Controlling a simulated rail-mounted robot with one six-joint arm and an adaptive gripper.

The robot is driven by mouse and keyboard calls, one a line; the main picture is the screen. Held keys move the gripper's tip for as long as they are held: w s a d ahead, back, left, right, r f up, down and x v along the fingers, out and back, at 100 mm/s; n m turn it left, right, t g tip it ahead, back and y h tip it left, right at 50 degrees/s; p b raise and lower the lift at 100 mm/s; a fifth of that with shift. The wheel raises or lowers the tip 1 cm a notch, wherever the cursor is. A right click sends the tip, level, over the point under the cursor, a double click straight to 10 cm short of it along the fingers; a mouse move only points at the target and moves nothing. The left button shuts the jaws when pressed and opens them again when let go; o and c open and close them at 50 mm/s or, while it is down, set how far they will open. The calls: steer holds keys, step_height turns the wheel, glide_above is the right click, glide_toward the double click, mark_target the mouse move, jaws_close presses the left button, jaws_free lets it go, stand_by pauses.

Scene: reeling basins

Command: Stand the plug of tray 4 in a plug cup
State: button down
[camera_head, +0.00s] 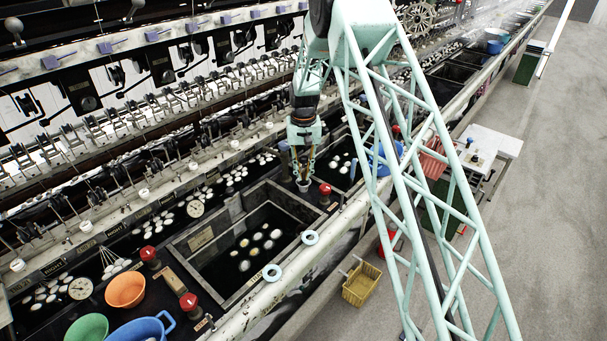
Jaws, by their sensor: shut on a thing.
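My gripper (303,176) points down over the far right corner of the open dark basin (178,247). Its fingers are shut on a small grey piece (304,187), which looks like the plug; its lower end is hard to make out against the dark rim. Two pale blue rings, which look like plug cups, sit on the front ledge: one near the basin's right corner (310,237) and one nearer the camera (272,272). Both are apart from my gripper. No tray number is readable.
Red-topped knobs stand close to the right of my gripper (325,190) and by the basin's left side (150,254). Orange (125,289), green (87,328) and blue (141,331) bowls stand front left. Reeling machinery lines the back. A yellow basket (361,285) is on the floor.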

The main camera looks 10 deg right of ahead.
mark_target(304, 156)
steer(key=c, duration=2.4)
jaws_free()
step_height(304, 156, up, 11)
steer(key=shift+r, duration=0.5)
